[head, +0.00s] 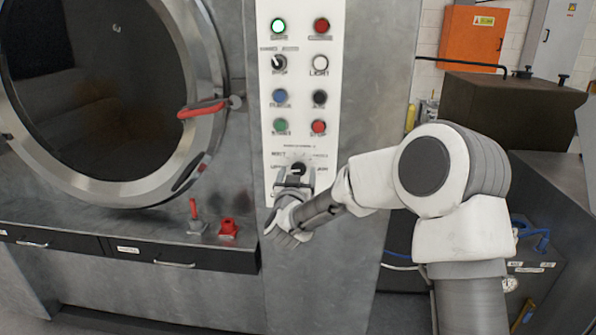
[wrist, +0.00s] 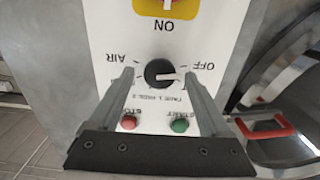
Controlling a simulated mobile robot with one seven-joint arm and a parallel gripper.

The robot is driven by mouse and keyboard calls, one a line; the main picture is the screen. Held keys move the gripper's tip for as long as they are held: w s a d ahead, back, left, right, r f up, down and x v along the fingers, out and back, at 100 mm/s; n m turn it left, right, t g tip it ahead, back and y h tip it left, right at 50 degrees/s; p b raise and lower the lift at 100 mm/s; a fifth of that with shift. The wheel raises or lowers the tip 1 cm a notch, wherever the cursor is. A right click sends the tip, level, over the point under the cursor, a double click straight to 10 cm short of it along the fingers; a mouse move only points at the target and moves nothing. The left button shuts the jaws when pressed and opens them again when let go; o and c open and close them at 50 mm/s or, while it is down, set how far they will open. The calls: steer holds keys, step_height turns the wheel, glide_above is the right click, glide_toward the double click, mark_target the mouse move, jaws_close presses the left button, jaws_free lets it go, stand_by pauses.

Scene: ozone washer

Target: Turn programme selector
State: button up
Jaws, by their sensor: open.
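The programme selector, a round black knob with a white pointer mark (wrist: 160,70), is on the white control panel (wrist: 105,35). The wrist view shows the panel upside down, with OFF and AIR printed around the knob. The pointer lies roughly to the right in that view. My gripper (wrist: 160,75) is open, one finger on each side of the knob; I cannot tell whether either finger touches it. In the head view the knob (head: 299,168) sits low on the panel, and my gripper (head: 293,181) reaches it from below, hiding its lower side and some lettering.
Start (wrist: 180,125) and stop (wrist: 129,122) buttons lie close to the knob. A red-and-yellow switch (wrist: 165,8) is on its other side. Left stands the round washer door (head: 190,75) with a red handle (head: 203,108). A dark cabinet (head: 500,110) stands right, behind my arm.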

steer(key=shift+w, duration=0.55)
jaws_close()
